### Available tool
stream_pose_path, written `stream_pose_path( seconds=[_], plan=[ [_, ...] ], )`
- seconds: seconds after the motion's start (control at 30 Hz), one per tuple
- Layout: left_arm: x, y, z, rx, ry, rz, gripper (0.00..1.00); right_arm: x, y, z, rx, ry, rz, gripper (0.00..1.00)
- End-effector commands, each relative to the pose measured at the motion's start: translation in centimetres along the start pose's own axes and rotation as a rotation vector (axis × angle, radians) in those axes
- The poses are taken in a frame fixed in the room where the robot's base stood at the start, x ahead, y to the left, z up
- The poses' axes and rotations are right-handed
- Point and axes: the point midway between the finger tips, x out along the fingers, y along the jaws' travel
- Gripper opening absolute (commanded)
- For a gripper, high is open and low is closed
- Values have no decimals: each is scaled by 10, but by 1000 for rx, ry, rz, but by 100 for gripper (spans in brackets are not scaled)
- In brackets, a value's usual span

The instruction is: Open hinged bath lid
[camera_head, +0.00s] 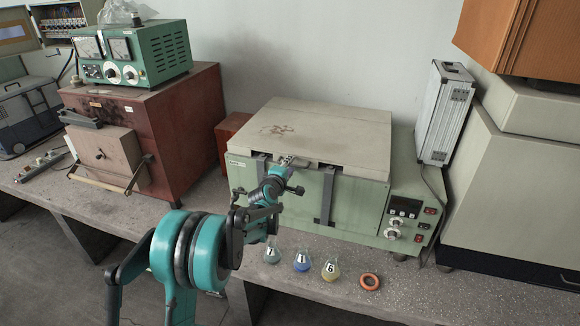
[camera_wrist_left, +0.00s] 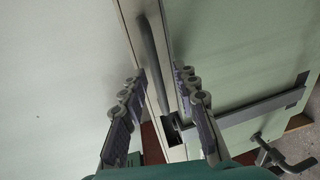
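The bath (camera_head: 355,205) is a pale green box on the bench, with a flat beige hinged lid (camera_head: 335,128) lying shut on top. My left gripper (camera_head: 287,163) is at the front edge of the lid, left of its middle. In the left wrist view, its two fingers (camera_wrist_left: 160,78) are apart, one on each side of the lid's beige edge strip (camera_wrist_left: 130,22) and a dark bar handle (camera_wrist_left: 153,60). Nothing shows as clamped, and I cannot tell whether a finger touches. The head view hides most of the handle behind the gripper. My right gripper is not in view.
A silver case (camera_head: 444,112) stands right; a red-brown furnace (camera_head: 180,125) stands left.

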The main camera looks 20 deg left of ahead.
Motion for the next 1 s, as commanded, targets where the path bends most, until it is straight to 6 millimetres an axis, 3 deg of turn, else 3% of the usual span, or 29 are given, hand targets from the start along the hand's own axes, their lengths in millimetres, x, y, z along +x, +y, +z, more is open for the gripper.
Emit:
stream_pose_path(
  seconds=[0.37,0.47,0.5,1.0],
  plan=[
    [8,0,1,2,0,0,30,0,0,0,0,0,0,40],
    [8,0,1,2,0,0,4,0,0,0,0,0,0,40],
    [8,0,1,2,-1,0,0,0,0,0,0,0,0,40],
    [4,6,1,2,-1,-11,0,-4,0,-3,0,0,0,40]
  ],
)
